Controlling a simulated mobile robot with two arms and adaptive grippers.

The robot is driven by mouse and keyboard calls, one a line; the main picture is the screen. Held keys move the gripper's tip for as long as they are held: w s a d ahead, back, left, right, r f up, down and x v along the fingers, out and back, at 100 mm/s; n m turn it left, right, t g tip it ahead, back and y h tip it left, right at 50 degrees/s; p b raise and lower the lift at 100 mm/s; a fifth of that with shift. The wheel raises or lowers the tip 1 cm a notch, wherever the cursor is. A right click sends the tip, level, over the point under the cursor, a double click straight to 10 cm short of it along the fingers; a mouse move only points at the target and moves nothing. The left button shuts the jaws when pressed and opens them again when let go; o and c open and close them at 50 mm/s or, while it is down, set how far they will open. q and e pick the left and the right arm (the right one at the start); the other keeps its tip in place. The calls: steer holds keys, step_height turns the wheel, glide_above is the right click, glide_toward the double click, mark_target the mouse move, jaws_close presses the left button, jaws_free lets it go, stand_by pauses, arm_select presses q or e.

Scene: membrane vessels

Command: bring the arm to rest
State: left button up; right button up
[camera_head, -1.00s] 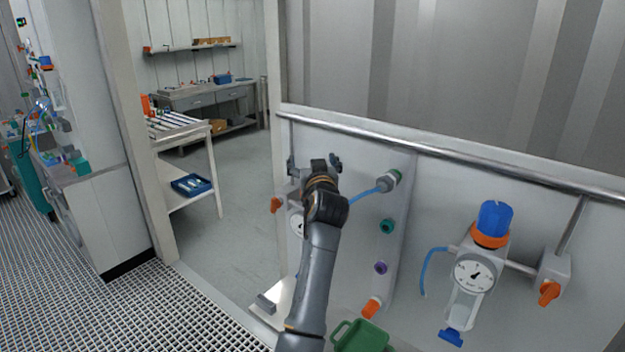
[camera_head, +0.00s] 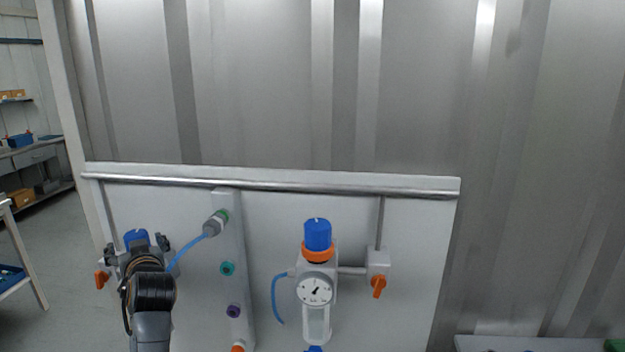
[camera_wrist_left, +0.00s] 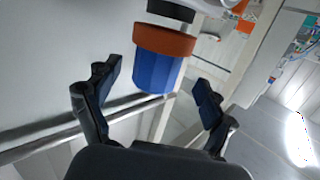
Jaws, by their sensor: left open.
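My left gripper (camera_head: 137,248) is at the lower left of the head view, in front of the left regulator on the wall panel. Its fingers are spread, with the regulator's blue knob (camera_head: 136,237) showing between them. In the left wrist view the blue knob (camera_wrist_left: 157,72) with its orange ring (camera_wrist_left: 165,40) sits between the open fingers of the left gripper (camera_wrist_left: 156,76), with a gap on both sides. My arm hides most of that regulator in the head view. My right gripper is not in view.
The panel (camera_head: 415,260) also carries a second regulator with a blue knob (camera_head: 317,235), a gauge (camera_head: 315,290) and an orange valve handle (camera_head: 379,286). A blue hose (camera_head: 187,250) runs close beside my gripper to a port. A metal rail (camera_head: 270,186) crosses above.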

arm_select(q)
steer(key=s+d+f+m+g+h, duration=0.25)
steer(key=s+d+f, duration=0.25)
steer(key=s+f, duration=0.55)
steer(key=s+d+f+m+g+h, duration=0.25)
steer(key=s+d+f+h, duration=0.2)
steer(key=s+f, duration=0.6)
steer(key=s+d+f+m+g+h, duration=0.2)
steer(key=s+d+f, duration=0.35)
steer(key=s, duration=0.45)
steer(key=s+d+f+m+g+h, duration=0.2)
steer(key=s+d+f+g, duration=0.15)
steer(key=s+d, duration=0.45)
steer(key=s+a+f+b, duration=0.1)
steer(key=s+f, duration=0.1)
steer(key=f, duration=1.3)
steer(key=s+a+f+b, duration=0.1)
steer(key=f, duration=1.3)
steer(key=s+a+f+g+b, duration=0.1)
steer(key=s+a+f, duration=0.1)
steer(key=s+f, duration=1.4)
steer(key=shift+s+a+f+b, duration=0.3)
steer(key=shift+s+a+f, duration=0.1)
steer(key=shift+f, duration=0.15)
